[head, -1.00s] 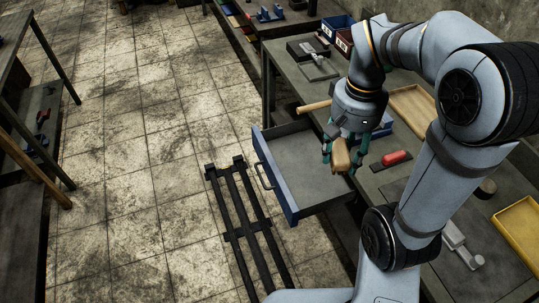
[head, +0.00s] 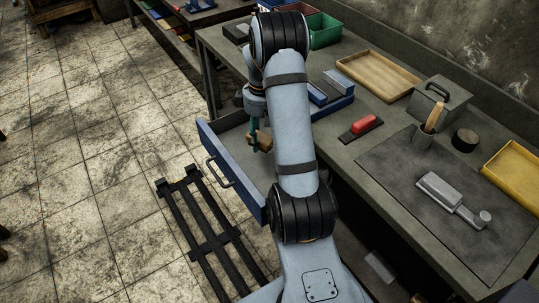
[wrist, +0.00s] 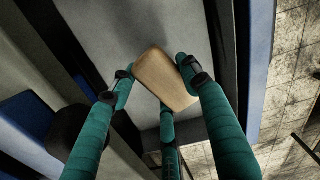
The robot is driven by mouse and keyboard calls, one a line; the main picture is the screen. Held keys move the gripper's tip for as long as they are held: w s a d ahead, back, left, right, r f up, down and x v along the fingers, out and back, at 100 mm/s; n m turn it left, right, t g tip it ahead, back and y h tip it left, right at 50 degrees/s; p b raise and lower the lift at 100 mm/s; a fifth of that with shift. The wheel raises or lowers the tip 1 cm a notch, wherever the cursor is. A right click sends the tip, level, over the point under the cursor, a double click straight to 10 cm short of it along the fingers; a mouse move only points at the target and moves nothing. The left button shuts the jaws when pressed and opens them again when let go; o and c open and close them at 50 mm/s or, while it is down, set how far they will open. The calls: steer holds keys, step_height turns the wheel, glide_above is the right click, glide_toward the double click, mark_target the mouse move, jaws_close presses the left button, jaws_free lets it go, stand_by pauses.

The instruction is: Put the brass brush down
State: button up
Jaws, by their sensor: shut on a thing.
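The brass brush shows as a wooden block (wrist: 165,78) in the wrist view. My gripper (wrist: 158,92) is shut on it, with teal fingers around its sides. The brush's bristles are not visible. In the head view the brush (head: 264,141) hangs below my gripper (head: 254,128), over the open drawer with the blue front (head: 231,172). My own arm hides part of the drawer and of the gripper. The wrist view shows the grey drawer floor beneath the brush; I cannot tell its height above the floor.
The workbench (head: 352,172) lies right of the drawer. It bears a red-handled tool (head: 362,127), a wooden tray (head: 370,75), a grey box with a handle (head: 437,103), a yellow tray (head: 519,172) and a grey metal tool (head: 450,198). A black rack (head: 207,232) lies on the floor.

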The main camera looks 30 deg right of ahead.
mark_target(262, 134)
steer(key=shift+f, duration=3.35)
steer(key=shift+f, duration=0.25)
steer(key=o, duration=1.1)
steer(key=shift+r, duration=0.1)
step_height(262, 134, up, 12)
steer(key=shift+r+p, duration=0.2)
steer(key=shift+p, duration=0.3)
